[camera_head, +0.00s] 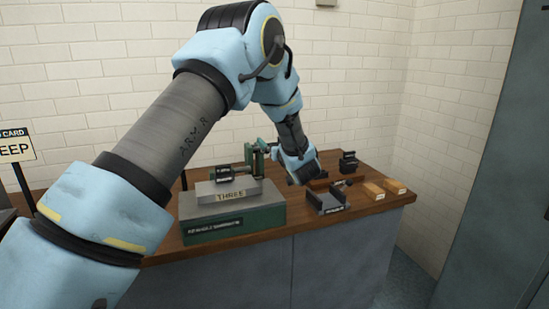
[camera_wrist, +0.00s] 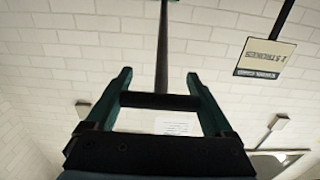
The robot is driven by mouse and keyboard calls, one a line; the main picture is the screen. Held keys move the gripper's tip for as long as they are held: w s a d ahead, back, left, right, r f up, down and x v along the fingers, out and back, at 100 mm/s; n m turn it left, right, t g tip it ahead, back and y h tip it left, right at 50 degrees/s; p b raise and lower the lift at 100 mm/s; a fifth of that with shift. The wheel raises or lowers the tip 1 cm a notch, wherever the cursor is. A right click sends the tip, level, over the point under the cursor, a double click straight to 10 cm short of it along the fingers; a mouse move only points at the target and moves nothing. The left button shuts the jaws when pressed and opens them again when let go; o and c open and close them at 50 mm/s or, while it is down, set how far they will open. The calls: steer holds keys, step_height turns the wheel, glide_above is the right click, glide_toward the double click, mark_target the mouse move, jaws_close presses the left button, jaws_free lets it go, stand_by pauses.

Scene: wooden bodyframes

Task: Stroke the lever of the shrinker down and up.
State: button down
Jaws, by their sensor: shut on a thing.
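The shrinker is a grey block labelled THREE (camera_head: 230,194) on a green base (camera_head: 235,223) on the bench, with a dark head above it. In the wrist view, the lever is a dark rod (camera_wrist: 163,45) running away from a dark crossbar (camera_wrist: 160,101). My gripper (camera_wrist: 158,74) has its two green fingers on either side, shut on the lever's crossbar. My arm hides part of the contact there.
A wooden bench (camera_head: 290,226) carries a black tray-like holder (camera_head: 327,203), small black tools (camera_head: 348,162) and orange blocks (camera_head: 374,191) to the right. A white brick wall (camera_head: 350,70) stands behind. A sign (camera_head: 15,146) stands at left; a grey cabinet (camera_head: 500,170) is at right.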

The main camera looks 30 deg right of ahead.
steer(key=w+r, duration=0.7)
steer(key=r, duration=0.2)
steer(key=shift+d+p, duration=0.3)
steer(key=shift+p, duration=0.15)
steer(key=shift+w+f, duration=0.1)
jaws_free()
steer(key=shift+w, duration=0.1)
steer(key=s+b, duration=0.1)
steer(key=s, duration=0.2)
steer(key=s+b, duration=0.1)
steer(key=s, duration=0.3)
steer(key=s+a+b, duration=0.1)
steer(key=s+b, duration=0.1)
steer(key=s, duration=0.2)
steer(key=shift+a, duration=0.1)
